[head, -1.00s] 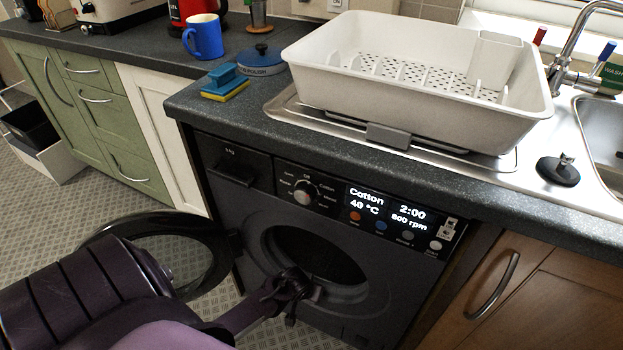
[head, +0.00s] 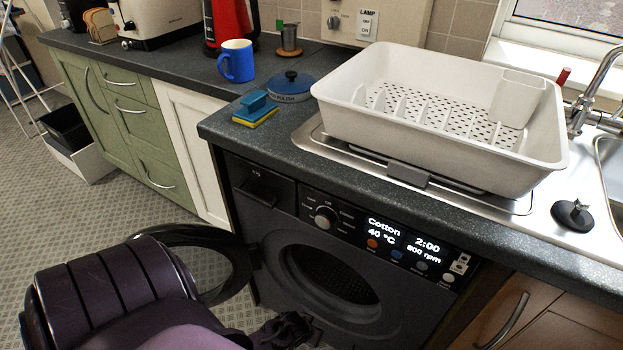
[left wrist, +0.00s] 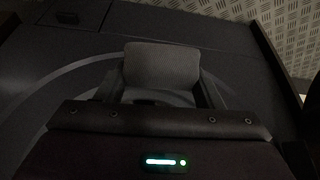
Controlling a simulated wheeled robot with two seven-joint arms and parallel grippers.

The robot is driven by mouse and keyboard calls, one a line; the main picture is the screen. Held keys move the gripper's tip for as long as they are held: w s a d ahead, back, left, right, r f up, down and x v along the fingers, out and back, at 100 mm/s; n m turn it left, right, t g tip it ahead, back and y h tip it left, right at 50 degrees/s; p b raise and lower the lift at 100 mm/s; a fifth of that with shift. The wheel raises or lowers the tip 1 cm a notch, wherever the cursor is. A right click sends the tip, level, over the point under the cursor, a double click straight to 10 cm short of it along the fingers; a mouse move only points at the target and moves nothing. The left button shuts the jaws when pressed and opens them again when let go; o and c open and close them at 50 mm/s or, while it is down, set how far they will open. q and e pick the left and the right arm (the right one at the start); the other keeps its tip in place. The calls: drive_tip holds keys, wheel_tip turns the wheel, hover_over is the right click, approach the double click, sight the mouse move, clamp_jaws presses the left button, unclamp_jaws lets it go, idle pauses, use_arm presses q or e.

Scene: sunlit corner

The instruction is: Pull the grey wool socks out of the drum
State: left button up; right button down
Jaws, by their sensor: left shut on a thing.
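The washing machine (head: 290,210) has its round door (head: 236,262) swung open to the left. The drum (head: 330,274) is dark inside, and I cannot make out anything in it. My left gripper (head: 296,330) is outside the drum, low in front of the machine, below the opening's lower left edge. The socks cannot be made out in the head view. My right gripper is not in view.
A white dish rack (head: 440,150) stands on the steel drainer above the machine. A blue mug (head: 237,62), a polish tin (head: 290,88) and a sponge (head: 256,117) are on the worktop (head: 225,130). Patterned floor (head: 110,205) lies open at left.

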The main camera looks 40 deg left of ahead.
use_arm(q)
drive_tip(key=s+d+p, duration=0.3)
drive_tip(key=s+p, duration=0.1)
drive_tip(key=s, duration=0.9)
drive_tip(key=shift+p, duration=0.3)
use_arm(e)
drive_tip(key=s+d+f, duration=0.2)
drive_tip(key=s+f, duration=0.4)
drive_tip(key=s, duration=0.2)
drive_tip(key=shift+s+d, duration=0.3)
use_arm(q)
drive_tip(key=shift+d, duration=0.1)
